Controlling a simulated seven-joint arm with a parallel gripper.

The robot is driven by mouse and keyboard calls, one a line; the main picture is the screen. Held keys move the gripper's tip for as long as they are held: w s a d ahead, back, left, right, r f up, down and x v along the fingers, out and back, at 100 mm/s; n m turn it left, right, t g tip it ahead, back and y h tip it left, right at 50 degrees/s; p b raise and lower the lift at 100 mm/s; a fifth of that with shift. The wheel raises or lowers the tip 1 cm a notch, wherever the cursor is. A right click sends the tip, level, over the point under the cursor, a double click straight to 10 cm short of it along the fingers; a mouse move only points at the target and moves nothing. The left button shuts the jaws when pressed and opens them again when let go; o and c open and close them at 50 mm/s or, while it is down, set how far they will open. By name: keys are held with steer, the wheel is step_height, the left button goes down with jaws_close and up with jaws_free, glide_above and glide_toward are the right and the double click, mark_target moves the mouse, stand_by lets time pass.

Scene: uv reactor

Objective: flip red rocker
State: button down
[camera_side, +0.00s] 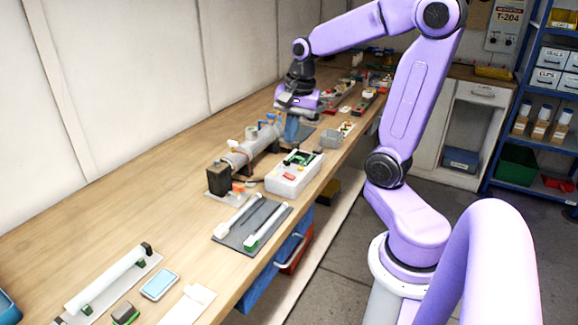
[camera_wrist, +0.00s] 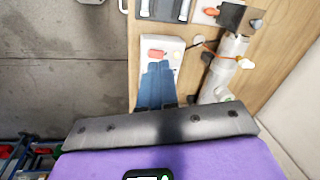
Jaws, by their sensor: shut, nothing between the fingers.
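The red rocker (camera_side: 289,175) is on the white control box (camera_side: 281,186) on the bench, near the box's front end in the side view. In the wrist view the rocker (camera_wrist: 157,54) shows at the left of the box's top (camera_wrist: 173,46). My gripper (camera_side: 291,138) is above the bench behind the box in the side view, pointing down, apart from the rocker. In the wrist view its blue fingers (camera_wrist: 158,68) are together and empty.
A grey cylindrical reactor (camera_side: 254,148) with a dark end block (camera_side: 219,178) lies left of the box. A dark mat (camera_side: 252,226) with white tubes is in front. Bare bench lies along the wall.

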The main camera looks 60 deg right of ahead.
mark_target(287, 174)
steer(key=d+m, duration=0.4)
steer(key=w+f, duration=0.1)
steer(key=f, duration=0.7)
steer(key=w+f, duration=0.1)
steer(key=f, duration=0.4)
steer(key=shift+w, duration=0.35)
